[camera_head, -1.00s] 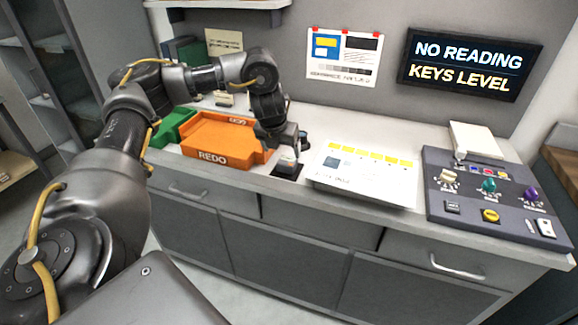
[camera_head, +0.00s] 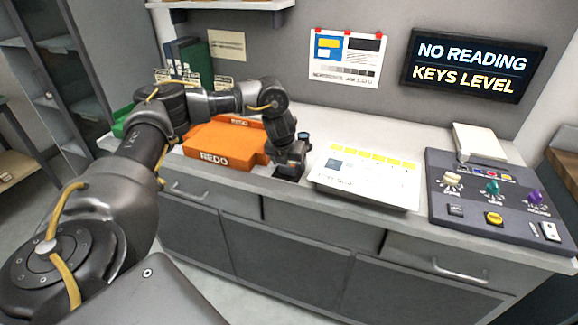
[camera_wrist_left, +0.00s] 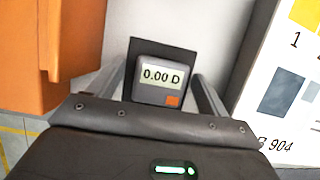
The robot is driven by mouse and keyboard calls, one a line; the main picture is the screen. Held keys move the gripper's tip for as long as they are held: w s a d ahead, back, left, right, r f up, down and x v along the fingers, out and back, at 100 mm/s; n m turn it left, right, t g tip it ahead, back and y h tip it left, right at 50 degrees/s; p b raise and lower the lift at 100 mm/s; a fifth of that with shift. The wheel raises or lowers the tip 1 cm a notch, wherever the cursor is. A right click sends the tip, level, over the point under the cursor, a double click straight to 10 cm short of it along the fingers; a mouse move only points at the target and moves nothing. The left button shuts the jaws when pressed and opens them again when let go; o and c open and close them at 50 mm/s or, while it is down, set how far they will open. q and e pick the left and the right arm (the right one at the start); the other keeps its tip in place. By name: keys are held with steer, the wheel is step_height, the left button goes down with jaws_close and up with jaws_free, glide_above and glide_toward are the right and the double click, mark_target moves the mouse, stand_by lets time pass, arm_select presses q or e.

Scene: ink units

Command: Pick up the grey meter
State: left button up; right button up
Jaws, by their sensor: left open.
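In the head view my left gripper (camera_head: 290,168) is over the dark pad at the counter's front edge and hides most of the meter. My right gripper is in neither view.
An orange tray marked REDO (camera_head: 222,145) stands close left of the gripper. A white sheet with yellow patches (camera_head: 365,177) lies close right. A dark console with knobs (camera_head: 500,205) is farther right. A wall screen (camera_head: 472,66) reads "NO READING KEYS LEVEL".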

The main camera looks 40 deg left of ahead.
arm_select(q)
steer(key=c, duration=1.1)
steer(key=shift+r, duration=0.1)
